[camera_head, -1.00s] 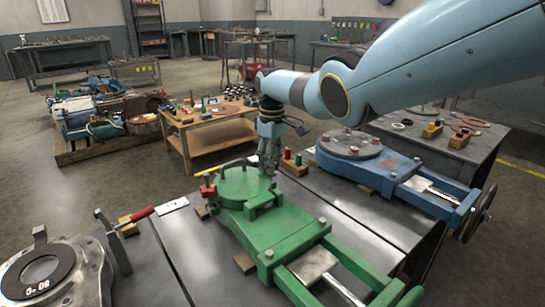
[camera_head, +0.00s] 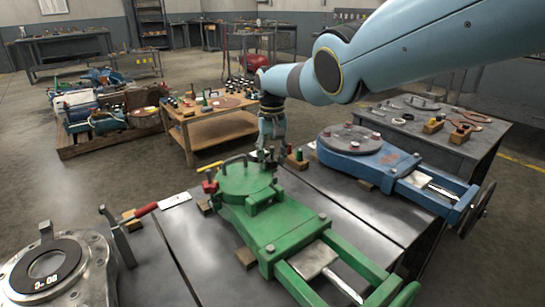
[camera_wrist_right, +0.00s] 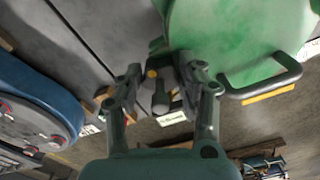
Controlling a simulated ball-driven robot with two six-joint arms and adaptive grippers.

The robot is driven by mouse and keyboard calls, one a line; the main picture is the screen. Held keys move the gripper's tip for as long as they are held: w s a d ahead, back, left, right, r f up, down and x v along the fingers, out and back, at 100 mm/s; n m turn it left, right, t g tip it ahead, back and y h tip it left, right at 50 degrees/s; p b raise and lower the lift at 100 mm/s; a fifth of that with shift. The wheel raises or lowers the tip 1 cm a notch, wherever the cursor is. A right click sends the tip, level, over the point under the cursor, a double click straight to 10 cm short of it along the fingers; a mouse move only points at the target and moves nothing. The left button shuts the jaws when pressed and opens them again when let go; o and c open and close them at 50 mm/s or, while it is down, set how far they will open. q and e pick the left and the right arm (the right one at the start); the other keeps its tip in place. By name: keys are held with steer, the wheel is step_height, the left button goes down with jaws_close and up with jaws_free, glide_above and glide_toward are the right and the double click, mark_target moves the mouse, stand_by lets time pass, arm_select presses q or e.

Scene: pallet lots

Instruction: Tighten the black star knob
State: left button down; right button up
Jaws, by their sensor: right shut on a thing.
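My right gripper (camera_head: 268,157) points down at the far right edge of the green valve body's round cover (camera_head: 245,180). In the right wrist view the gripper (camera_wrist_right: 160,82) is shut on a dark knob (camera_wrist_right: 160,100), taken to be the black star knob. Its star shape cannot be made out, and the fingers hide part of it. The green cover (camera_wrist_right: 225,30) fills the top right of that view, with its dark loop handle (camera_wrist_right: 262,82) to the right of the fingers. My left gripper is not in view.
A blue valve body (camera_head: 360,155) lies to the right, and it shows at the left of the wrist view (camera_wrist_right: 35,105). A grey flange (camera_head: 85,270) and a red-handled tool (camera_head: 143,210) lie at front left. A wooden table (camera_head: 215,135) stands behind.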

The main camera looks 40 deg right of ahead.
stand_by(0.4)
steer(key=o, duration=1.2)
steer(key=shift+c, duration=0.2)
steer(key=shift+w+r, duration=0.15)
steer(key=shift+r, duration=0.45)
step_height(320, 180, up, 11)
steer(key=shift+f, duration=0.1)
